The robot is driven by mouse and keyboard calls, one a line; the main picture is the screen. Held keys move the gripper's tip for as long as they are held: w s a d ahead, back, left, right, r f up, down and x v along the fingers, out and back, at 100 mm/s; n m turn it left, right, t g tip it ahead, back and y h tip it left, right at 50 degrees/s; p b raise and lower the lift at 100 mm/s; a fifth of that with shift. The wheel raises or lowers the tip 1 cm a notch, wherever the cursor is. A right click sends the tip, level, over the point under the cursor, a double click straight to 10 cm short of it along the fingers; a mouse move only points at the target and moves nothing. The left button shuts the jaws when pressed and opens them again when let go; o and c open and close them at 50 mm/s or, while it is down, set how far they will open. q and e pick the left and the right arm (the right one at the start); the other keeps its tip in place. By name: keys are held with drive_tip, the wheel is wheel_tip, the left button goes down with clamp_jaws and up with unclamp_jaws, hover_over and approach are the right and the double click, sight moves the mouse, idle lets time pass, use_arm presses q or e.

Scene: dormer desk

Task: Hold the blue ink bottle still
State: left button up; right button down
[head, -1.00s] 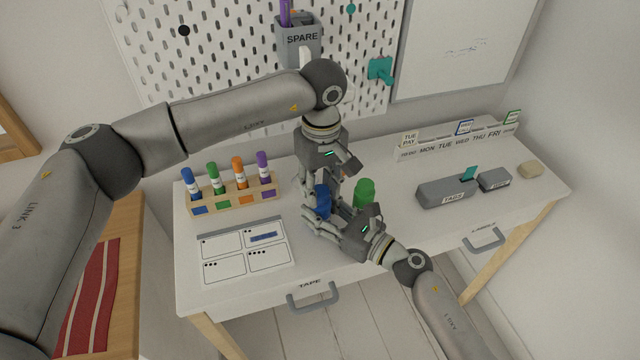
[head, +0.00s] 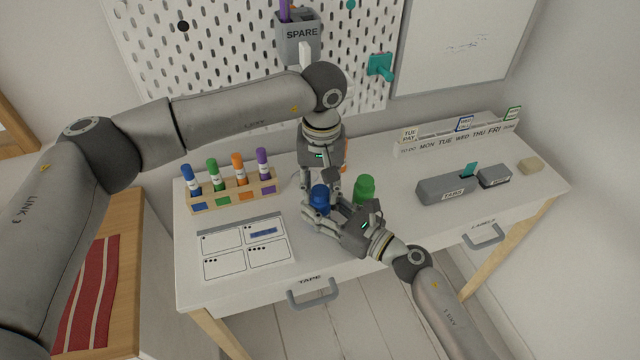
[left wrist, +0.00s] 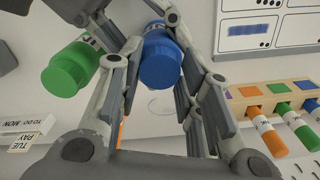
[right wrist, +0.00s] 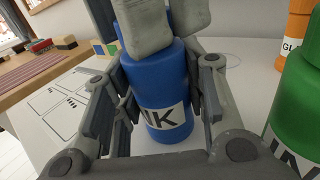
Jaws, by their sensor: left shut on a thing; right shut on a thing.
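The blue ink bottle (head: 320,197) stands upright on the desk between my two grippers. My right gripper (head: 322,212) is shut around its body from the front right; the right wrist view shows the labelled blue body (right wrist: 160,90) between the fingers. My left gripper (head: 326,188) comes down from above and is shut on the bottle's blue cap (left wrist: 160,58). Its grey fingertips (right wrist: 165,28) show at the top of the bottle in the right wrist view and hide part of the cap.
A green bottle (head: 364,190) stands close to the right of the blue one. An orange bottle (right wrist: 294,35) stands behind, mostly hidden in the head view. A marker rack (head: 235,195) and a card sheet (head: 245,250) lie left; grey boxes (head: 447,190) stand right.

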use_arm(q)
drive_tip(key=m, duration=0.5)
drive_tip(key=shift+m, duration=0.3)
drive_tip(key=m, duration=0.5)
drive_tip(key=shift+d+m, duration=0.1)
drive_tip(key=shift+m, duration=0.2)
drive_tip(key=o, duration=0.8)
drive_tip(key=shift+r, duration=2.25)
drive_tip(key=shift+c, duration=0.2)
